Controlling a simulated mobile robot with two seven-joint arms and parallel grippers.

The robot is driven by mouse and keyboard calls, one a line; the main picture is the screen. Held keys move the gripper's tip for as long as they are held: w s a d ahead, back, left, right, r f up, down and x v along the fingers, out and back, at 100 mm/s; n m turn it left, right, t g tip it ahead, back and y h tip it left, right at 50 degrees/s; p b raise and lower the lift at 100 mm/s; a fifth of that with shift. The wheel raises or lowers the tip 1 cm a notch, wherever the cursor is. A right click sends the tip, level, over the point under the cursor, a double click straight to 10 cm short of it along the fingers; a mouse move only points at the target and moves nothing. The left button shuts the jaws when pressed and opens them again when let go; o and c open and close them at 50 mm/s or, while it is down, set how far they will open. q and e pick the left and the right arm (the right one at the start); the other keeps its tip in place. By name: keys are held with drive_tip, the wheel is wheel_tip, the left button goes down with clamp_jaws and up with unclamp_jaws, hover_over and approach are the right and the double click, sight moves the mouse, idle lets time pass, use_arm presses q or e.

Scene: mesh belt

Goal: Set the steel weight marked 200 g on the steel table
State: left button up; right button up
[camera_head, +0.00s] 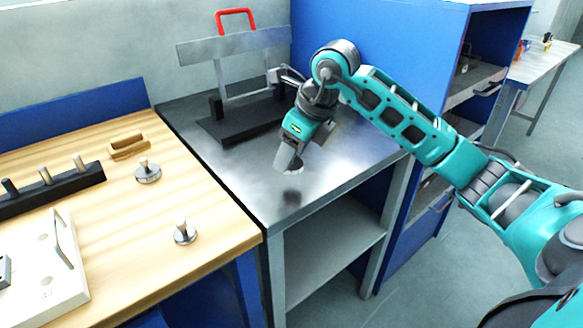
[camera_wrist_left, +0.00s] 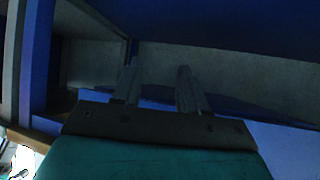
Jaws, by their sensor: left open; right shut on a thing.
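The steel table (camera_head: 240,190) stands in the middle of the head view. My right gripper (camera_head: 291,165) points down over it, shut on a small metal thing whose pale lower edge shows under the fingers. It looks like a steel weight, but the fingers hide most of it and no marking is readable. A dark shadow lies on the tabletop below it, so it appears to hang a little above the surface. Two knobbed steel weights (camera_head: 148,174) (camera_head: 185,234) stand on the wooden bench; their markings are unreadable. My left gripper (camera_wrist_left: 158,90) shows in the left wrist view, open and empty.
A black stand with a grey plate (camera_head: 235,47) and red handle (camera_head: 236,12) occupies the steel table's back. A blue cabinet (camera_head: 345,25) rises behind the table. The wooden bench (camera_head: 125,225) holds a peg rack (camera_head: 50,190), wooden block (camera_head: 128,148) and white handled box (camera_head: 40,265). The table's front left is clear.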

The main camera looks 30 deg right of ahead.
sight(293, 164)
drive_tip(key=shift+f, duration=1.75)
drive_tip(key=shift+f+b, duration=0.15)
drive_tip(key=shift+b, duration=0.15)
drive_tip(key=o, duration=1.2)
